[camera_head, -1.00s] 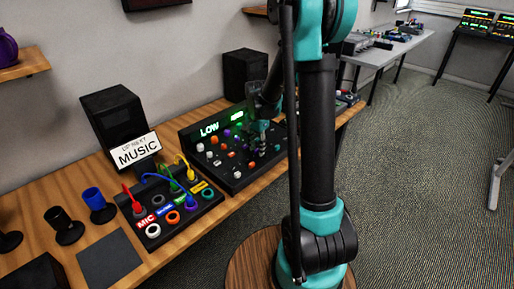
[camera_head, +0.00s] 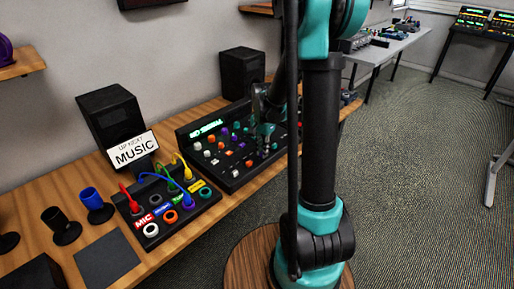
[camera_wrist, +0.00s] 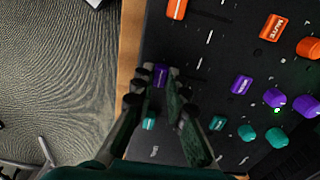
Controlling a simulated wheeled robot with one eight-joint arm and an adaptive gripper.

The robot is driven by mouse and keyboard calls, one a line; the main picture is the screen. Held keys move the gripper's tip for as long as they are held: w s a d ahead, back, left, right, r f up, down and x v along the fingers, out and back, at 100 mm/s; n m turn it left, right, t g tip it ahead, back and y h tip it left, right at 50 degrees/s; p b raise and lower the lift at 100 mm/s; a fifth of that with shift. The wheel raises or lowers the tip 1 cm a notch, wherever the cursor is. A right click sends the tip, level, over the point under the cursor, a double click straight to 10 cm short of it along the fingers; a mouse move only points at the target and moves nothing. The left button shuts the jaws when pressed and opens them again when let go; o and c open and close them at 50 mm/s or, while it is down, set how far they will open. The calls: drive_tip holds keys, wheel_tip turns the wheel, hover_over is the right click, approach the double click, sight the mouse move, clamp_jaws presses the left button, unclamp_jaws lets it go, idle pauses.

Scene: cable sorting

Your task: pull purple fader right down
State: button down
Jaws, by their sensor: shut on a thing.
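The purple fader (camera_wrist: 160,74) shows in the wrist view between my gripper's fingertips (camera_wrist: 157,88). My gripper is shut on it. The fader sits near the edge of the black mixing console (camera_wrist: 204,15), with an orange fader (camera_wrist: 177,9) above it and a teal fader (camera_wrist: 149,123) below it in the picture. In the head view my gripper (camera_head: 265,131) is down over the right part of the console (camera_head: 236,181); the held fader cannot be made out there.
A purple button (camera_wrist: 242,83), purple knobs (camera_wrist: 276,98) and teal knobs (camera_wrist: 277,137) lie right of my gripper. A patch box (camera_head: 170,226) with plugged cables and a MUSIC sign (camera_head: 135,149) stand left of the console. A speaker (camera_head: 242,74) stands behind.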

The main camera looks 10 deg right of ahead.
drive_tip(key=c, duration=1.5)
unclamp_jaws()
drive_tip(key=shift+c, duration=0.2)
wheel_tip(320, 180, up, 12)
drive_tip(key=s+f+n+t, duration=0.1)
drive_tip(key=s+f+n, duration=0.2)
drive_tip(key=s, duration=0.3)
drive_tip(key=s+d+f+n+t, duration=0.1)
drive_tip(key=s+f+n, duration=0.2)
drive_tip(key=s, duration=0.3)
drive_tip(key=s+d+f+n+t, duration=0.1)
drive_tip(key=s+f+n+t, duration=0.1)
drive_tip(key=s+f+n, duration=0.2)
drive_tip(key=s, duration=0.2)
drive_tip(key=shift+s+n, duration=0.4)
